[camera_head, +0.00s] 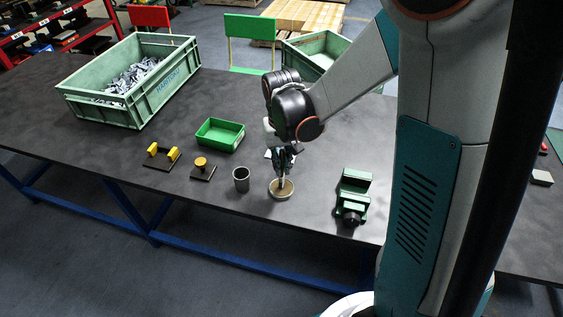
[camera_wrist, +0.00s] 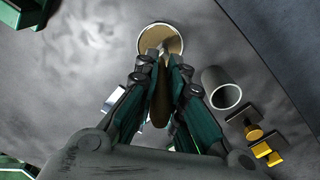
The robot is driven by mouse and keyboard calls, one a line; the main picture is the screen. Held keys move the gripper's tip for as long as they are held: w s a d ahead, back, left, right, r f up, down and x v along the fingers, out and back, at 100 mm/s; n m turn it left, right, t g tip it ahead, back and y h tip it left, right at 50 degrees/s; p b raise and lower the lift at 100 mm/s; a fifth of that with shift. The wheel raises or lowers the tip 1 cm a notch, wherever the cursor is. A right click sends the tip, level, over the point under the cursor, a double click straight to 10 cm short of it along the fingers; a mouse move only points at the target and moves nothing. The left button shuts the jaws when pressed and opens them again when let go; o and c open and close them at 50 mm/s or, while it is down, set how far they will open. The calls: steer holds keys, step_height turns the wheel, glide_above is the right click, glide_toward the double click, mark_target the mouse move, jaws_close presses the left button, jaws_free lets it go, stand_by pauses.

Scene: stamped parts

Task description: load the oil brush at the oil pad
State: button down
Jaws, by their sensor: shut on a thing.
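The oil pad (camera_head: 274,190) is a round shallow dish with a tan surface on the dark table. It also shows at the top of the wrist view (camera_wrist: 150,36). My gripper (camera_head: 284,166) points down just above the dish. In the wrist view my gripper (camera_wrist: 165,68) is shut on the oil brush (camera_wrist: 159,104), whose brown handle lies between the fingers. The brush's pale lower end reaches over the tan surface within the rim. I cannot tell for sure whether its tip touches the pad.
A grey cup (camera_head: 241,180) stands close left of the dish. A green vise-like block (camera_head: 351,196) stands to the right. A green tray (camera_head: 220,134), yellow-handled pieces (camera_head: 162,156) and a crate of metal parts (camera_head: 133,85) are farther left. Bare table lies between.

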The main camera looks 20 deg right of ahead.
mark_target(282, 150)
steer(key=shift+f+b, duration=0.4)
steer(key=shift+f, duration=0.1)
stand_by(1.4)
steer(key=shift+r+p, duration=2.55)
steer(key=shift+r, duration=1)
